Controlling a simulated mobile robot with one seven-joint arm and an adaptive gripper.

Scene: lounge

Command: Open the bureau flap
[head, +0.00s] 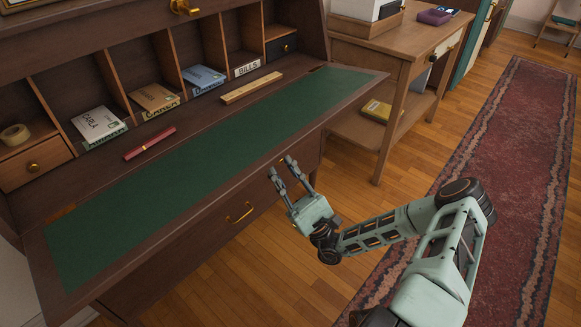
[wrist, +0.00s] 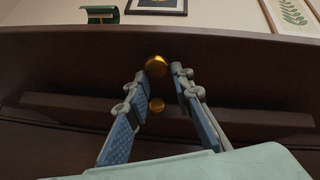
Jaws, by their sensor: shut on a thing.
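The bureau flap (head: 190,165) is folded down and looks about level in the head view. Its green writing surface faces up, and the pigeonholes behind it are exposed. My gripper (head: 281,166) is at the flap's front edge, right of its middle. In the wrist view my fingers (wrist: 161,72) reach up to a dark wooden panel and are shut on a round brass knob (wrist: 157,65) between their tips. A smaller brass knob (wrist: 157,105) shows below it. The head view does not show the gripped knob clearly.
Envelopes (head: 100,124), a red pen (head: 150,143) and a wooden ruler (head: 251,88) lie inside the bureau. A brass drawer handle (head: 239,212) is below the flap. A side table (head: 392,48) stands to the right. Floor by the red rug (head: 500,180) is clear.

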